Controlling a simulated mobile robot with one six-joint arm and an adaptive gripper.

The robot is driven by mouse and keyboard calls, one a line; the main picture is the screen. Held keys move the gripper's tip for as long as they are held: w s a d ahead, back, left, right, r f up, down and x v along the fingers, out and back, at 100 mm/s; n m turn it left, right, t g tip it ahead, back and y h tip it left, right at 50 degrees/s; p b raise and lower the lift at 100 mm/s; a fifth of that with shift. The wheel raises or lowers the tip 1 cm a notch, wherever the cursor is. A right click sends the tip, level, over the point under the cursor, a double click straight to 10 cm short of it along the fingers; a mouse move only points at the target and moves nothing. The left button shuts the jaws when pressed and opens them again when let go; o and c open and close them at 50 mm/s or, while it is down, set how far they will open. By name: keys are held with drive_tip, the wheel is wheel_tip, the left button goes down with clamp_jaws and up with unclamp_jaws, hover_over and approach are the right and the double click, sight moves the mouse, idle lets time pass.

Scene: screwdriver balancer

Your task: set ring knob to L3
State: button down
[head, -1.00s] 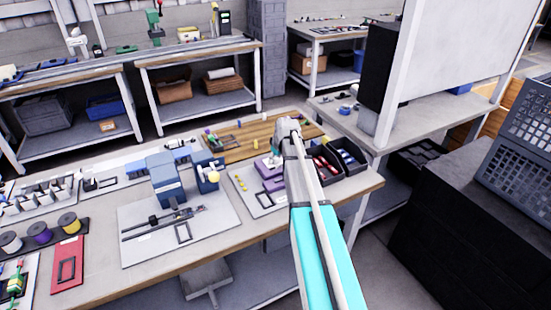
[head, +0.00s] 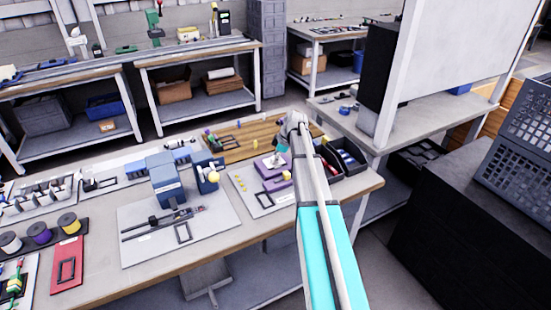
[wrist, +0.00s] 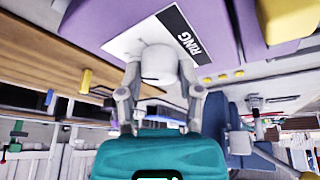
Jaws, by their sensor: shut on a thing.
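The purple box (head: 277,184) stands on a light board on the bench. In the wrist view the purple box (wrist: 90,22) fills the top, with a white label (wrist: 182,38) reading "RING". The pale ring knob (wrist: 158,62) sticks out of the box's face beside the label. My gripper (wrist: 161,84) has its two grey fingers on either side of the knob and is shut on it. No L3 mark is readable, and the knob's setting cannot be told.
Black bins (head: 348,156) stand close to the right of the box, partly behind my arm. A blue machine (head: 167,183) stands to the left on its own board. Small yellow pieces (head: 241,183) lie left of the box, and a wooden board (head: 240,140) lies behind.

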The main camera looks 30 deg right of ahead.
drive_tip(key=shift+n+g, duration=0.5)
drive_tip(key=shift+n, duration=0.8)
drive_tip(key=shift+c, duration=1.3)
unclamp_jaws()
drive_tip(key=shift+y, duration=0.3)
drive_tip(key=shift+m, duration=0.4)
